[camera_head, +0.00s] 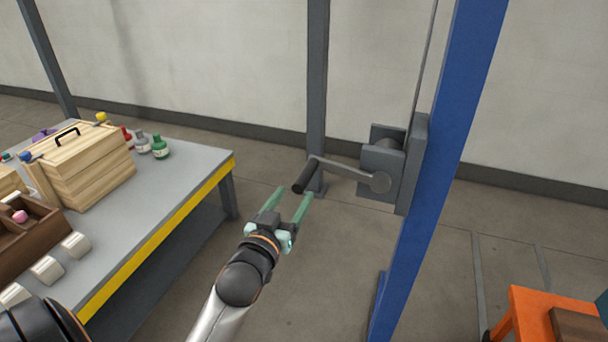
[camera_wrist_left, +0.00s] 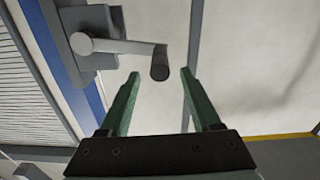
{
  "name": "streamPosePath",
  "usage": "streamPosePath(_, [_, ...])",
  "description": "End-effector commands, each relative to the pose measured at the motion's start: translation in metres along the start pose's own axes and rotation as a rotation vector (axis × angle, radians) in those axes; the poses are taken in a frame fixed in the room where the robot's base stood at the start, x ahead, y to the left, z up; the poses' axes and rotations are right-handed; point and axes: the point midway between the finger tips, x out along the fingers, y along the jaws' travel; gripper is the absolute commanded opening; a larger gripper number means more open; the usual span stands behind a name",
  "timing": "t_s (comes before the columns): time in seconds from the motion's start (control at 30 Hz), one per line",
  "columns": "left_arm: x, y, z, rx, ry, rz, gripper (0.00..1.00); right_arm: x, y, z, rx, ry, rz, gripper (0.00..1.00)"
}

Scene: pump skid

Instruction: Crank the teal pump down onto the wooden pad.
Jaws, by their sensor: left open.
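The crank's dark grip (camera_head: 304,177) sticks out from a grey crank arm (camera_head: 342,170) on the winch (camera_head: 383,168), which is fixed to a blue post (camera_head: 447,130). My left gripper (camera_head: 294,193) is open, its green fingers pointing at the grip. In the left wrist view the grip (camera_wrist_left: 160,65) shows just beyond and between the open fingertips (camera_wrist_left: 159,72); I cannot tell whether they touch it. A teal piece (camera_head: 603,304), perhaps the pump, is cut off at the right edge, by a brown wooden pad (camera_head: 578,326) on an orange stand (camera_head: 530,304). My right gripper is not in view.
A grey table (camera_head: 185,178) with a yellow edge stands left of my left arm. It holds a wooden box (camera_head: 88,160), small bottles (camera_head: 160,147) and a brown tray (camera_head: 35,232). A grey post (camera_head: 317,80) stands behind the crank. The floor between table and blue post is clear.

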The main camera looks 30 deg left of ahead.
Motion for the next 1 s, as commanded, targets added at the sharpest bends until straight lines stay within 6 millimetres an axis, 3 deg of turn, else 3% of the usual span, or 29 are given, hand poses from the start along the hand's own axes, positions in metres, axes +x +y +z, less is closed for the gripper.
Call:
streamPosePath(0.2, [0.044,0.000,-0.001,0.002,0.001,0.001,0.64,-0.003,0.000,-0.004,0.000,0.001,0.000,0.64])
streamPosePath(0.4, [0.070,0.001,-0.001,0.001,0.001,0.001,0.64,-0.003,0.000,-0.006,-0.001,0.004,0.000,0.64])
streamPosePath(0.87, [0.081,0.001,0.000,0.001,-0.001,0.001,0.64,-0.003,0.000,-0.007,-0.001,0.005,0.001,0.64])
streamPosePath(1.0, [0.081,0.001,0.000,0.001,-0.001,0.001,0.49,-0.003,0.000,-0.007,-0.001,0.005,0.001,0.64])
